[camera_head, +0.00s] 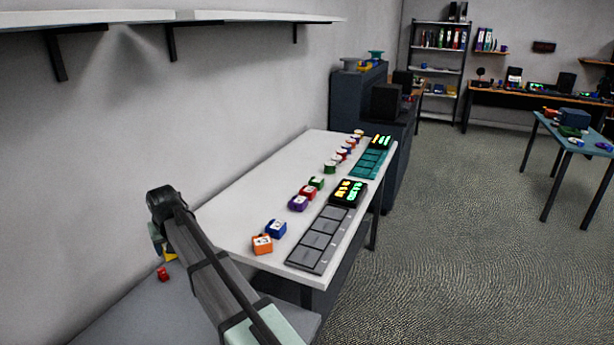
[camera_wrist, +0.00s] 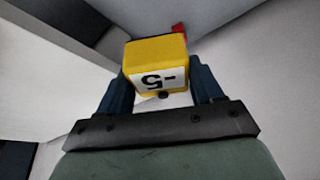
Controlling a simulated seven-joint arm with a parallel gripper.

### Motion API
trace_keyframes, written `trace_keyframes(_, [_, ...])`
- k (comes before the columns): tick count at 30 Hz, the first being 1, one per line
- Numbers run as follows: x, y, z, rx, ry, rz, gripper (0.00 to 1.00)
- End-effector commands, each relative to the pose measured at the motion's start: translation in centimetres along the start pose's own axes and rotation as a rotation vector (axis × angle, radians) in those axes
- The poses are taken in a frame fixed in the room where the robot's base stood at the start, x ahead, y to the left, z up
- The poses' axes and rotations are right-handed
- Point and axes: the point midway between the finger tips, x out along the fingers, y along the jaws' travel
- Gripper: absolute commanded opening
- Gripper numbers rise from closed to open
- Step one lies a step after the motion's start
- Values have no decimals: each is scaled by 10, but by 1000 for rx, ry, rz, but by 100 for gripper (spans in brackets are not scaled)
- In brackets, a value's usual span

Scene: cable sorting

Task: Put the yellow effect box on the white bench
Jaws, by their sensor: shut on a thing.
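The yellow effect box (camera_wrist: 158,62) is between the two dark blue fingers of my gripper (camera_wrist: 162,85) in the wrist view. Its white label with a black mark faces the camera. My gripper is shut on it. In the head view my arm hides most of the gripper; a small bit of yellow (camera_head: 171,256) shows beside the wrist, above the grey surface at the lower left. The white bench (camera_head: 240,200) stands to the right of my gripper, running away toward the dark cabinet.
On the bench, several coloured boxes, including an orange one (camera_head: 262,244) and a blue one (camera_head: 276,228), stand left of a grey panel (camera_head: 318,240) and a teal panel (camera_head: 368,165). A red box (camera_head: 163,273) lies on the lower grey surface (camera_head: 125,310).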

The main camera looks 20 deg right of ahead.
Motion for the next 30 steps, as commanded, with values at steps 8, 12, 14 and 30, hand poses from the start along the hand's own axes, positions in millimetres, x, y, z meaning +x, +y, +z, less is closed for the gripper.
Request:
trace_keyframes(8, [-5,104,-26,71,3,28,30])
trace_keyframes(12, [-9,157,-33,105,5,42,30])
trace_keyframes(14, [-12,179,-35,120,5,47,30])
trace_keyframes(30, [-40,372,-29,237,12,96,30])
